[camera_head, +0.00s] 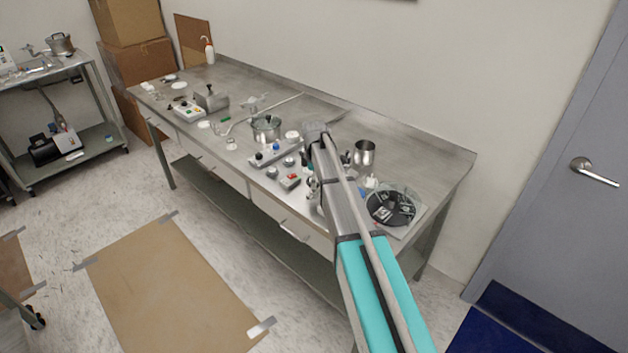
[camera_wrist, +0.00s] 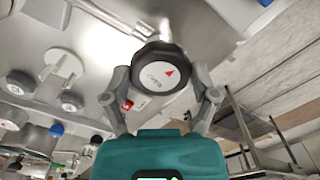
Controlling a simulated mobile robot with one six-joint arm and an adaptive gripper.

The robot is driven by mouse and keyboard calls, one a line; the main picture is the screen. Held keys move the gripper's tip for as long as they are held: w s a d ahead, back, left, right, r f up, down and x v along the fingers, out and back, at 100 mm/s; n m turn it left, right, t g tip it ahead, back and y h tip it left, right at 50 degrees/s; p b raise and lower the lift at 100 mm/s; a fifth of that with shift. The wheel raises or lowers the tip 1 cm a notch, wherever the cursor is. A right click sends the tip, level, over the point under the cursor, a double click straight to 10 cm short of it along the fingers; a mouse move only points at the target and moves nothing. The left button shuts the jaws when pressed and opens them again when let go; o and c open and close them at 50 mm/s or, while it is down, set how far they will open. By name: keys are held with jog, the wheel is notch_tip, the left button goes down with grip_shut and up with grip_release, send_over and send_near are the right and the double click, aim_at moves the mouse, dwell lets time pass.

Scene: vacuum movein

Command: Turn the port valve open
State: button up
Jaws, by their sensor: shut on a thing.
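A pale stem or pipe runs from the knob's upper side. In the head view, the steel bench (camera_head: 430,150) carries the equipment. There my arm covers most of the valve area near the front edge, so the valve's outline cannot be made out.
A glass-covered dish with dark pieces (camera_head: 391,206) and a metal beaker (camera_head: 364,154) stand right of my arm. A small box with a red button (camera_head: 290,181), a lidded pot (camera_head: 266,127) and several knobs lie left of it. A grey door (camera_head: 560,200) is at right.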

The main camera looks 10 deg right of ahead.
jog(key=shift+s+n, duration=0.15)
jog(key=shift+n, duration=0.95)
jog(key=o, duration=1)
jog(key=shift+m, duration=0.3)
